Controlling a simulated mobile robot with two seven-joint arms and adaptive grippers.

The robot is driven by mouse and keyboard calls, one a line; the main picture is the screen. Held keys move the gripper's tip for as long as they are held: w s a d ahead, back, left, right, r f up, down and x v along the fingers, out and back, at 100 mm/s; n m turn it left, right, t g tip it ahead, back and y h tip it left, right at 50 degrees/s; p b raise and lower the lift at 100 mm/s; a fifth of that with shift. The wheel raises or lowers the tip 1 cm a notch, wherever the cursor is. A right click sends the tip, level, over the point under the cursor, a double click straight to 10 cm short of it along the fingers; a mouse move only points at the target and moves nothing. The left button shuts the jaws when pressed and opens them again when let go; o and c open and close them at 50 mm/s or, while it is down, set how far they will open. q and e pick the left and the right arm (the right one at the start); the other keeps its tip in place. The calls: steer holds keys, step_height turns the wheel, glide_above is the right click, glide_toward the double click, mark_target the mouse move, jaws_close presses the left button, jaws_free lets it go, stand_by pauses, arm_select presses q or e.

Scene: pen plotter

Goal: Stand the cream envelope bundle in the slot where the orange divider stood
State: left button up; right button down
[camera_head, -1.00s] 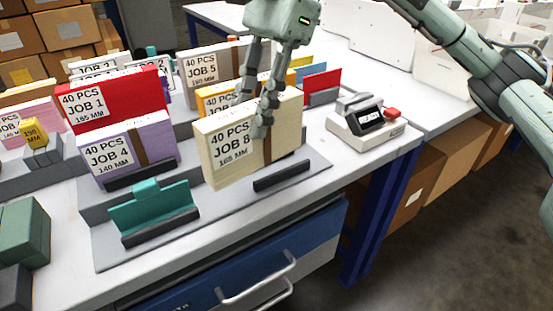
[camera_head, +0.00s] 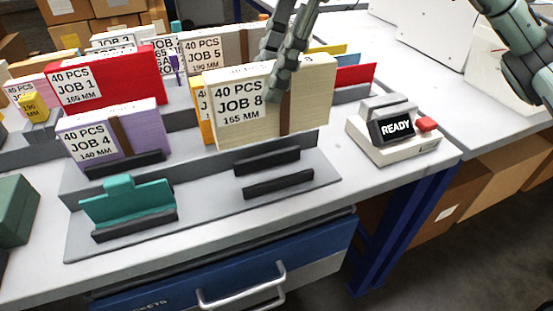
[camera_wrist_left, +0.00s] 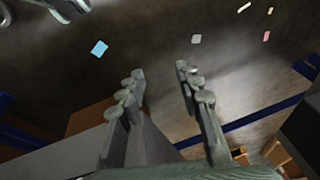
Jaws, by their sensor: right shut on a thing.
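The cream envelope bundle (camera_head: 310,105), labelled JOB 8, 165 MM, is upright with a brown band around it. My right gripper (camera_head: 280,85) is shut on its top edge, one finger over the front face; the other finger is largely hidden. The bundle's lower edge is above and behind an empty slot (camera_head: 270,174) between two dark rails, apart from them. A teal divider (camera_head: 130,203) stands in the slot to the left. I cannot pick out an orange divider. My left gripper (camera_wrist_left: 165,85) shows in the left wrist view, open and empty over the floor.
A purple JOB 4 bundle (camera_head: 142,135) and red JOB 1 bundle (camera_head: 125,75) stand left of the cream one. An orange item (camera_head: 203,115) is partly hidden behind it. A device (camera_head: 395,132) reading READY sits right, near the table edge.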

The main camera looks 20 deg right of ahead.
mark_target(272, 133)
step_height(272, 133, down, 6)
step_height(272, 133, down, 3)
steer(key=shift+f, duration=0.2)
stand_by(0.3)
